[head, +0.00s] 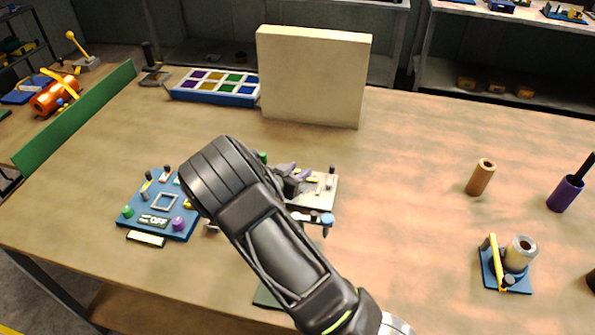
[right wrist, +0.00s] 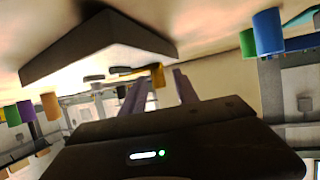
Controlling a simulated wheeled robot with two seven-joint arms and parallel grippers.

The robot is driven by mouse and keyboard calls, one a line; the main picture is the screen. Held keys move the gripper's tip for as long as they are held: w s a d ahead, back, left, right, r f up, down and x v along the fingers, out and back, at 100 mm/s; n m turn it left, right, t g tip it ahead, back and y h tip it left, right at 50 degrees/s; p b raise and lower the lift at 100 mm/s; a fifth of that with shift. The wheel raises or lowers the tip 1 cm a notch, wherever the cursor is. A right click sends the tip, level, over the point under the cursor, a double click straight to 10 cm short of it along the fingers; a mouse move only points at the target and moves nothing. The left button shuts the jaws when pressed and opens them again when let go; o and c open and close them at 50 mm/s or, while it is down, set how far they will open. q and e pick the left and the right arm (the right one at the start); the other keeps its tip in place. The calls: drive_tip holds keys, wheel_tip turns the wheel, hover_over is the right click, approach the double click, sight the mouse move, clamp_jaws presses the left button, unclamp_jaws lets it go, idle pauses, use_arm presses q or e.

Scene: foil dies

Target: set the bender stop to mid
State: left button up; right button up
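A small device with a beige plate (head: 320,190), which I take for the bender, stands on the table, partly hidden by my right arm. A blue knob (head: 326,219) shows at its front and a green one (head: 262,157) at its back left. My right gripper (head: 290,176) is over its left part. In the right wrist view the two fingers (right wrist: 162,82) stand apart, with a small yellow piece (right wrist: 158,74) showing between or beyond their tips; contact cannot be told. The stop's setting cannot be read. My left gripper is out of view.
A blue panel (head: 135,205) with knobs and an "OFF" label lies left. A beige upright board (head: 313,75) and a blue tray of coloured compartments (head: 212,100) stand behind. Brown (head: 480,178) and purple (head: 565,194) cylinders and a blue-based fixture (head: 505,285) stand right. The table between is clear.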

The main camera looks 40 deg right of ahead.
drive_tip(key=shift+b+v, duration=0.55)
drive_tip(key=shift+v, duration=3.3)
drive_tip(key=shift+a+f, duration=0.1)
drive_tip(key=shift+a, duration=0.05)
